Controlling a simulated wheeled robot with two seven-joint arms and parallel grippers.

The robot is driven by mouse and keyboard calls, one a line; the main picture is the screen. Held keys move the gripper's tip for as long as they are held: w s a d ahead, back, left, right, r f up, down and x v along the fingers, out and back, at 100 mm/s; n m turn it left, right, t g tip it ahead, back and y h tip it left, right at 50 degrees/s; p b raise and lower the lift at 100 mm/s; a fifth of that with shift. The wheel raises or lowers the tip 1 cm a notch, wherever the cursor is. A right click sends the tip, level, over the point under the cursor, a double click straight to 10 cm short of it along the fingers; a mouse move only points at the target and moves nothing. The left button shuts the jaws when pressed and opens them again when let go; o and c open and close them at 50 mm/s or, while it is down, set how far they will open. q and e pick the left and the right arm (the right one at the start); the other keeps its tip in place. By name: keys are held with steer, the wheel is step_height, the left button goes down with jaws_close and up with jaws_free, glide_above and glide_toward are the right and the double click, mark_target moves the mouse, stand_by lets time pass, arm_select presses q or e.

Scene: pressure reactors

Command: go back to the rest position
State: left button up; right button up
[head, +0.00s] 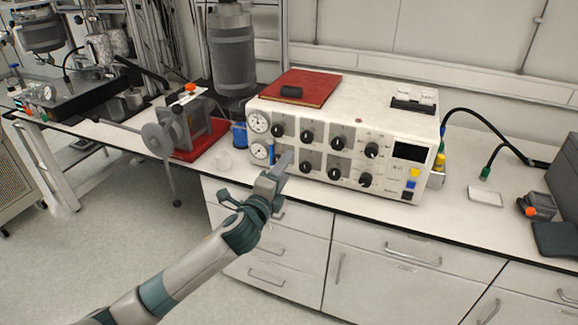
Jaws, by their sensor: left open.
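My left gripper (277,168) is in the middle of the head view, at the end of my left arm, which comes in from the lower left. It is in front of the lower left part of a white control box (360,105) with black knobs, gauges and a dark display. Its jaws are open, and I see nothing held between them. I cannot tell whether a fingertip touches the box's front panel. My right gripper is not in view.
The white bench (465,222) runs across the view over drawers and cupboards. A red plate (300,88) lies on the box. A grey clamp device (185,125) stands left of it, near a small blue container (239,134). Open floor (130,230) lies at lower left.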

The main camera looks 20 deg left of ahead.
arm_select(q)
steer(key=s+a+f+n+g+y, duration=0.1)
steer(key=s+a+f+n+g, duration=0.15)
steer(key=f, duration=1.15)
steer(key=s+a+f+n+g, duration=0.1)
steer(key=f+n+g, duration=0.2)
steer(key=f, duration=1.1)
steer(key=s+a+f+n+g, duration=0.1)
steer(key=s+f+n+g, duration=0.1)
steer(key=s+f, duration=0.7)
steer(key=s+f+n+g, duration=0.2)
steer(key=s+f, duration=0.3)
steer(key=f, duration=0.8)
steer(key=s+d+f+n+g+b, duration=0.1)
steer(key=s+f+n+g, duration=0.1)
steer(key=s+f, duration=0.7)
steer(key=s+f+n+g, duration=0.2)
steer(key=s+f, duration=0.5)
steer(key=s, duration=0.4)
steer(key=s+d+f+n+g, duration=0.1)
steer(key=s+f, duration=0.1)
steer(key=s, duration=0.7)
steer(key=s+d+f+n+g, duration=0.1)
steer(key=s+f+n, duration=0.1)
steer(key=s, duration=0.7)
steer(key=s+d+f+n+g, duration=0.1)
steer(key=s+f, duration=0.3)
steer(key=s, duration=0.5)
steer(key=shift+s+d, duration=0.25)
steer(key=shift+d, duration=0.3)
